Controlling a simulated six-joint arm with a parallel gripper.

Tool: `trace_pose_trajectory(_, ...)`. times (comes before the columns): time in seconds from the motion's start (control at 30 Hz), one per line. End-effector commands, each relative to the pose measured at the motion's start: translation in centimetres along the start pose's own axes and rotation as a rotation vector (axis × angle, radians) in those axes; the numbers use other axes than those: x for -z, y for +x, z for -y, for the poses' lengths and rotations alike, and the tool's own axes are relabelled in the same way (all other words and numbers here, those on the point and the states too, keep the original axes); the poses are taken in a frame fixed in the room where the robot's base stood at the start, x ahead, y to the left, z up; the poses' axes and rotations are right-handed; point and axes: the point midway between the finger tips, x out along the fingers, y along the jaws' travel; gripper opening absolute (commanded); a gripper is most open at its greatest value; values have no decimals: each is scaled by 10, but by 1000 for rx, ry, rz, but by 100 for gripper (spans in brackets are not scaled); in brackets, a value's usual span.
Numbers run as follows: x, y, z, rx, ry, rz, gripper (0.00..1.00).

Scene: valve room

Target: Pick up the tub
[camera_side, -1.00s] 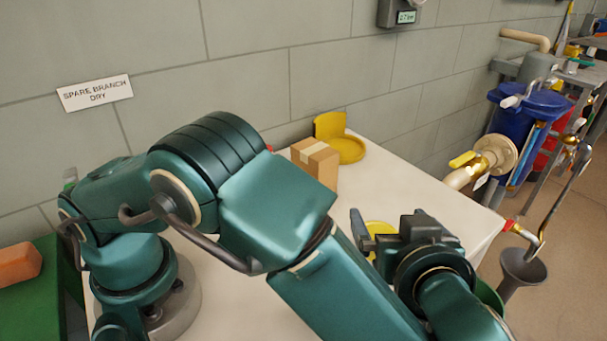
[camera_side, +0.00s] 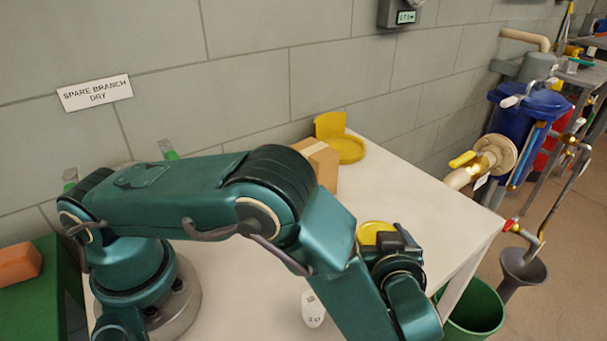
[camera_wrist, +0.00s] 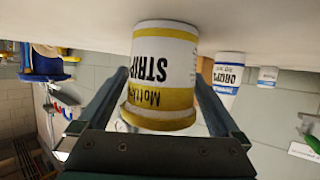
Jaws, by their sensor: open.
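The tub (camera_wrist: 165,55) is white with yellow bands and dark lettering reading "STRIP"; it appears upside down in the wrist view. It stands on the white table. In the side view its yellow top (camera_side: 373,231) shows just behind my gripper, with the body mostly hidden. My gripper (camera_wrist: 161,78) is open, with one finger on each side of the tub in the wrist view. A narrow gap shows at the left finger; I cannot tell how deep the tub sits between them. In the side view my gripper (camera_side: 402,240) is partly hidden by my wrist.
A white and blue container (camera_wrist: 228,72) stands to the right in the wrist view. A cardboard box (camera_side: 318,162) and a yellow dish-like stand (camera_side: 346,148) are at the back of the table. A white labelled item (camera_side: 313,310) lies near my arm. A green bin (camera_side: 475,308) is beyond the right edge.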

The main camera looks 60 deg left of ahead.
Motion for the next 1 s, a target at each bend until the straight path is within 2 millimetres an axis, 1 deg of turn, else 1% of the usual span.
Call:
trace_pose_trajectory(0.1, 0, 6, 0, 1, 1, 0, 100)
trace_pose_trajectory(0.27, 0, 6, 0, 0, 1, 0, 100)
trace_pose_trajectory(0.3, 0, 6, 0, 0, 1, 0, 96)
trace_pose_trajectory(0.37, 0, 6, 0, 0, 1, 0, 73)
trace_pose_trajectory(0.4, 0, 6, 0, -1, 1, 0, 58)
trace_pose_trajectory(0.47, 0, 6, 0, -1, 1, 0, 35)
trace_pose_trajectory(0.5, 0, 5, 0, -1, 1, 0, 27)
trace_pose_trajectory(0.77, 3, 4, 0, -1, 0, 0, 27)
trace_pose_trajectory(0.87, 12, 0, -1, -3, -4, 1, 27)
trace_pose_trajectory(1.0, 34, -9, -1, -3, -5, 0, 27)
